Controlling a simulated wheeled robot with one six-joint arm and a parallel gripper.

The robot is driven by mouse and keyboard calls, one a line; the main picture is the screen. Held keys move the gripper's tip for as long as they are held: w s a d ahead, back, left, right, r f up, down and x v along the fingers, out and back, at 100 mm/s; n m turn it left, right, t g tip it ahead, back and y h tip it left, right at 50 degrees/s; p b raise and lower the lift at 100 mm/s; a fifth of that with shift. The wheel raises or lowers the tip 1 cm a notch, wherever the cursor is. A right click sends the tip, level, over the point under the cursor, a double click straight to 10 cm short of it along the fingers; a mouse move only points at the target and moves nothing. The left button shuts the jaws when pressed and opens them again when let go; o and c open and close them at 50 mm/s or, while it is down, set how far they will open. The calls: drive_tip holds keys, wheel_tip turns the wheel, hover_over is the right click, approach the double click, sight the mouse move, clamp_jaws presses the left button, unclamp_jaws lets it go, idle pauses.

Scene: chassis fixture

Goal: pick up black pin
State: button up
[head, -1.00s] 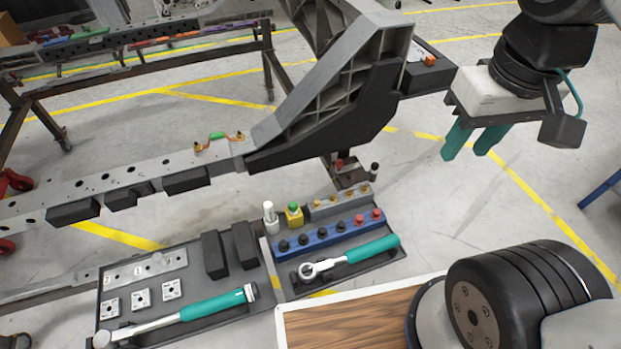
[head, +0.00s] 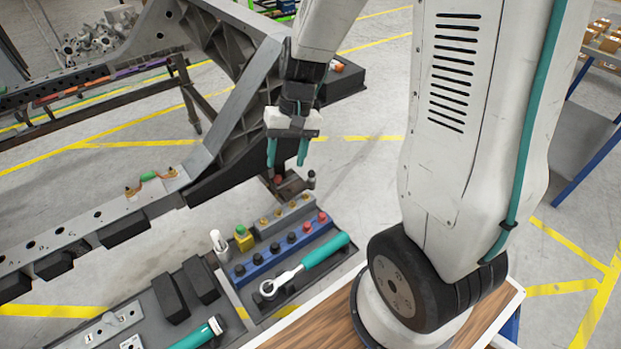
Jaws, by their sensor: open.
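Several black pins (head: 274,248) stand upright in a row in the blue block (head: 284,255), with red pins (head: 322,217) at the row's right end. A separate dark upright piece (head: 311,178) stands on a small plate behind the tool tray; I cannot tell if it is a black pin. My gripper (head: 287,163) points down with its teal fingers apart and nothing between them. In the picture it is above and behind the blue block, over the area near the small plate. Its exact height is unclear.
A grey block with brass pieces (head: 285,218), a white cylinder (head: 219,243) and a yellow-green piece (head: 243,238) stand close to the blue block. A teal-handled ratchet (head: 310,262) lies in front. The large grey chassis (head: 232,100) rises behind and left of my gripper.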

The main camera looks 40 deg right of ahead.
drive_tip(key=w+d+f+m+t, duration=0.1)
drive_tip(key=w+d+f+m, duration=0.1)
drive_tip(key=w+f, duration=0.5)
drive_tip(key=m+t+h, duration=0.3)
drive_tip(key=h, duration=0.4)
approach(311, 172)
drive_tip(key=d+f, duration=0.1)
drive_tip(key=f, duration=0.1)
drive_tip(key=shift+y, duration=0.3)
drive_tip(key=x, duration=0.7)
drive_tip(key=shift+w+d+r, duration=0.1)
drive_tip(key=shift+w, duration=0.15)
clamp_jaws()
